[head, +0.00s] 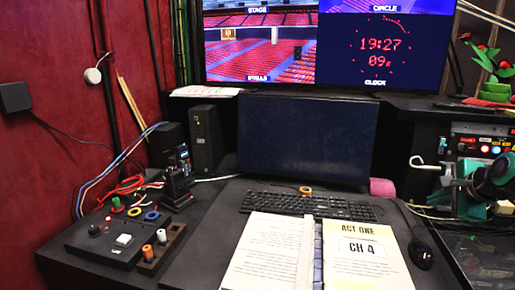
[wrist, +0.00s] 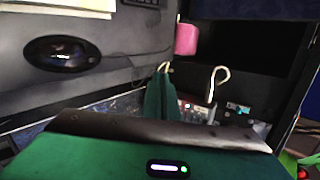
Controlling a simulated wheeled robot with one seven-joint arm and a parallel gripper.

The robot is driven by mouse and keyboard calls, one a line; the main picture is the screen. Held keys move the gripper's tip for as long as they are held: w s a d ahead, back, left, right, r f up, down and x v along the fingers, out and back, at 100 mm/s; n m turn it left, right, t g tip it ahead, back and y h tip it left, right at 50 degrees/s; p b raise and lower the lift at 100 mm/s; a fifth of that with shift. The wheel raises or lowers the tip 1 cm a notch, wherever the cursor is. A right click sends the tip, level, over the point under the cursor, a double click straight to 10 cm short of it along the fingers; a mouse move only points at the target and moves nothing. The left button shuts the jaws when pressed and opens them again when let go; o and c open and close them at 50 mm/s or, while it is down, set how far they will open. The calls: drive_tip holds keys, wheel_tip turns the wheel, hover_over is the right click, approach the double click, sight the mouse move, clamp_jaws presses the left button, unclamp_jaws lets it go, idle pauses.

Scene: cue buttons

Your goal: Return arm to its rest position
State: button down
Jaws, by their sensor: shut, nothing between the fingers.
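My gripper (head: 450,178) is at the right side in the head view, beside the right-hand rack and right of the keyboard. Its green fingers are shut with nothing between them. In the wrist view the gripper (wrist: 162,72) shows as close-set green fingers beyond my green and black hand.
An open script (head: 265,255), a keyboard (head: 300,205) and a mouse (head: 420,254) lie on the desk. The mouse (wrist: 62,53) also shows in the wrist view. A pink cylinder (head: 382,187) and a pale hook (head: 425,163) are near my gripper. A dark monitor (head: 305,138) stands behind.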

drive_tip(key=s+a+f+n+g, duration=0.1)
drive_tip(key=s+n, duration=0.1)
drive_tip(key=s, duration=0.2)
drive_tip(key=s+a+f+n+g, duration=0.2)
drive_tip(key=s+n, duration=0.1)
drive_tip(key=s, duration=0.1)
drive_tip(key=s+a+f+n+g, duration=0.1)
drive_tip(key=s+f+n, duration=0.1)
drive_tip(key=s+n, duration=0.1)
drive_tip(key=shift+s+a+f+g+y, duration=0.1)
drive_tip(key=shift+s+a+g+y, duration=0.25)
drive_tip(key=shift+s, duration=0.4)
drive_tip(key=s+a+n+g, duration=0.1)
drive_tip(key=s+n, duration=0.1)
drive_tip(key=s, duration=0.2)
drive_tip(key=s+a+f+n+g, duration=0.1)
drive_tip(key=s+n+g, duration=0.1)
drive_tip(key=s, duration=0.2)
drive_tip(key=s+a+f+n+g+y, duration=0.1)
drive_tip(key=s+a+n, duration=0.1)
drive_tip(key=s, duration=0.3)
drive_tip(key=shift+a+n, duration=0.1)
drive_tip(key=shift+n, duration=0.5)
drive_tip(key=shift+s+a+g, duration=0.15)
drive_tip(key=shift+s+g, duration=0.1)
drive_tip(key=shift+s, duration=0.15)
drive_tip(key=shift+s, duration=0.15)
